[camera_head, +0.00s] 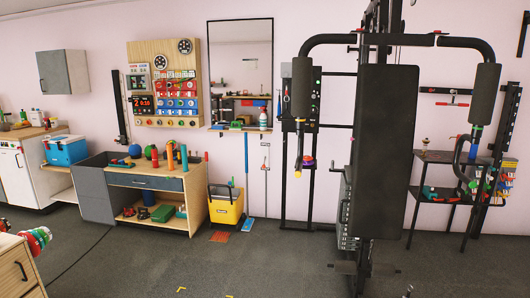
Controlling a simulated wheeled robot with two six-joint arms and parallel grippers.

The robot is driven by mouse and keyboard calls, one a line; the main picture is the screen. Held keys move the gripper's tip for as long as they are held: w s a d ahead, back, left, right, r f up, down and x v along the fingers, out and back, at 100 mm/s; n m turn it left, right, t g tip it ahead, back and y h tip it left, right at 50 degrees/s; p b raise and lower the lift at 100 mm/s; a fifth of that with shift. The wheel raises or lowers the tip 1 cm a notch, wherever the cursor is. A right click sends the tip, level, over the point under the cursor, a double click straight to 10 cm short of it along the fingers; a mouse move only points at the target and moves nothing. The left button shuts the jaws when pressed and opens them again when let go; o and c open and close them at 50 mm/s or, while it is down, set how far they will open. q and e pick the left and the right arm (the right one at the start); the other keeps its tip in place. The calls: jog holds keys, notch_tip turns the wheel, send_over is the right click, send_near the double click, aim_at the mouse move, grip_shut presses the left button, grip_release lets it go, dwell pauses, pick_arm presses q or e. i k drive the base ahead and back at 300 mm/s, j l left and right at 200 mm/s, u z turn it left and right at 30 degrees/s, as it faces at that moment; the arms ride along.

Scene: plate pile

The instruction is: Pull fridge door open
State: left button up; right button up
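I see no thing that is clearly a fridge. A white, cabinet-like unit (14,172) stands at the far left, partly cut off by the frame edge; I cannot tell whether it is a fridge. Its front looks shut. Neither of my grippers can be made out in the head view.
A black gym machine (391,140) stands large at the centre right. A workbench (150,182) with tools, a yellow bucket (226,206) and a wall mirror (240,70) are behind. A wooden drawer unit (18,270) is at the lower left. Grey floor (200,262) is mostly clear.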

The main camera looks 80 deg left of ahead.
aim_at(15, 177)
jog(key=u, duration=4.3)
